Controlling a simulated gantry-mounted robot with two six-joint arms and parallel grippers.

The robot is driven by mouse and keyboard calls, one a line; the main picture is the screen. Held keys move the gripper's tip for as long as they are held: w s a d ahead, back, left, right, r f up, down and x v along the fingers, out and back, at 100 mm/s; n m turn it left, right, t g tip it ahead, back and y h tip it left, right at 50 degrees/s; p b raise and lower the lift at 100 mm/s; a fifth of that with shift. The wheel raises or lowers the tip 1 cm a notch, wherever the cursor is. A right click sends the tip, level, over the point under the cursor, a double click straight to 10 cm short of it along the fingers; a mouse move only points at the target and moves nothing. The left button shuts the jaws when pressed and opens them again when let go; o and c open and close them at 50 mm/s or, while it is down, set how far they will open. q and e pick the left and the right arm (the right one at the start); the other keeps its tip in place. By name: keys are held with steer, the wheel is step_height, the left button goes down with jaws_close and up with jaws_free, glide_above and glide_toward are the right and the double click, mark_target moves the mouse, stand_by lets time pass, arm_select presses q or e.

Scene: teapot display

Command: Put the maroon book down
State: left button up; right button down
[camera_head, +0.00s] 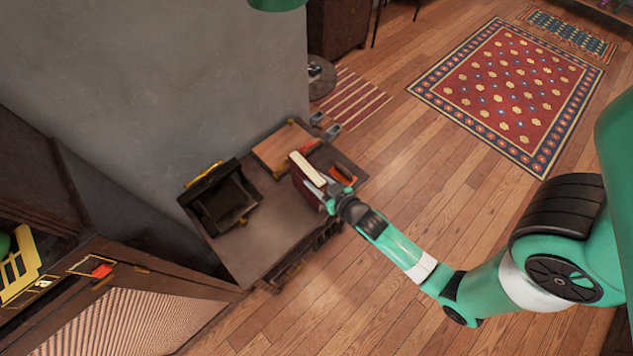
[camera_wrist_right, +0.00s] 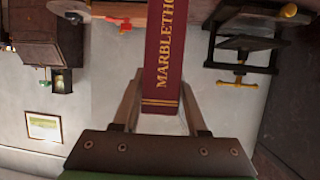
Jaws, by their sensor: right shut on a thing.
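The maroon book (camera_head: 305,184) is upright above or on the dark side table (camera_head: 250,241); I cannot tell whether it touches the top. My right gripper (camera_head: 333,197) is shut on it. In the right wrist view the book's maroon spine (camera_wrist_right: 163,62) with gold lettering, partly readable as "MARBLETHO", stands between the two fingers of my right gripper (camera_wrist_right: 160,108). My left gripper does not show.
A black stand or press (camera_head: 222,198) is at the table's left. A wooden board (camera_head: 284,148) and an orange-handled item (camera_head: 343,173) lie near the back and right. The table's front left is bare. A grey wall stands behind it.

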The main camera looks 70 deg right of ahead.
steer(key=shift+w+r, duration=0.1)
steer(key=c, duration=0.8)
jaws_free()
steer(key=shift+c, duration=0.2)
steer(key=o, duration=0.4)
steer(key=shift+a, duration=0.1)
steer(key=v, duration=1.2)
